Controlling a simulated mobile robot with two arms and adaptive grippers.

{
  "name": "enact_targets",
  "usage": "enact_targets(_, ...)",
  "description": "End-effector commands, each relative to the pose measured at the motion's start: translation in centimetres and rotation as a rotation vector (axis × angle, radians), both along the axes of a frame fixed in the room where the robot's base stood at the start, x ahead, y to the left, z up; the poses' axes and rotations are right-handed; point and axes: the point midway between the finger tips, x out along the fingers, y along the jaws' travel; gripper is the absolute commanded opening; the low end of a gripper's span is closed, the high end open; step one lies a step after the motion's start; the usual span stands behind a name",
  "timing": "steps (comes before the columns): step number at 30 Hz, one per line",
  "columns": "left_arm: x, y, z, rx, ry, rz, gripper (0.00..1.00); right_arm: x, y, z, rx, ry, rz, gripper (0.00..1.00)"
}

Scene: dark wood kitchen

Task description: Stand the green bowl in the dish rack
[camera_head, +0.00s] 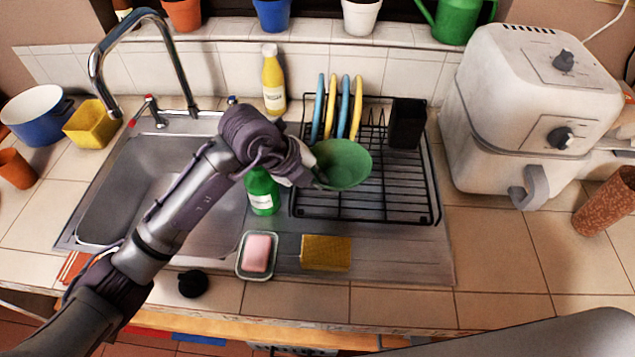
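The green bowl (343,163) is over the left middle of the black wire dish rack (390,205), tilted with its inside facing up and towards me. My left gripper (316,182) is at the bowl's left rim, and its fingers appear shut on that rim. The wrist partly hides the fingers and the rack's left edge. Whether the bowl touches the rack's wires cannot be told. Several blue and yellow plates (338,106) stand upright in the rack's back slots. A black holder (406,123) stands at the rack's back right. My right gripper is not in view.
A green bottle (263,193) stands just left of the rack, under my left wrist. A yellow bottle (273,80) stands behind. A soap dish (242,268) and a sponge (326,252) lie in front. The sink (120,190) is left, a white air fryer (500,110) right. The rack's front is empty.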

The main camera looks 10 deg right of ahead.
Motion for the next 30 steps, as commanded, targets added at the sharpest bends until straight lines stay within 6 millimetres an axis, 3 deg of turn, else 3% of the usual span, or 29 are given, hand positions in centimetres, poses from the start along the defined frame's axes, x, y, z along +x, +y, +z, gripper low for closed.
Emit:
enact_targets(5, 1.2, 0.1, -0.9, -0.001, 0.001, 0.0, 0.0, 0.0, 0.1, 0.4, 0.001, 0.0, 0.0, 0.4)
enact_targets(13, 1.2, 0.1, -4.3, 0.001, 0.001, -0.001, 0.0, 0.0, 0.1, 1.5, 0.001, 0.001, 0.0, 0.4)
enact_targets(22, 1.2, 0.0, -4.8, 0.0, -0.001, -0.002, 0.0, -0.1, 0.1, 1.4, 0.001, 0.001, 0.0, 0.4)
enact_targets(25, 1.2, 0.1, -4.7, 0.0, -0.001, -0.002, 0.17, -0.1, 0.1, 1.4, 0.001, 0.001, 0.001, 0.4)
enact_targets(30, 1.2, 0.0, -4.7, 0.0, -0.001, -0.002, 0.17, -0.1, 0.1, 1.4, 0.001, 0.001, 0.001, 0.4)
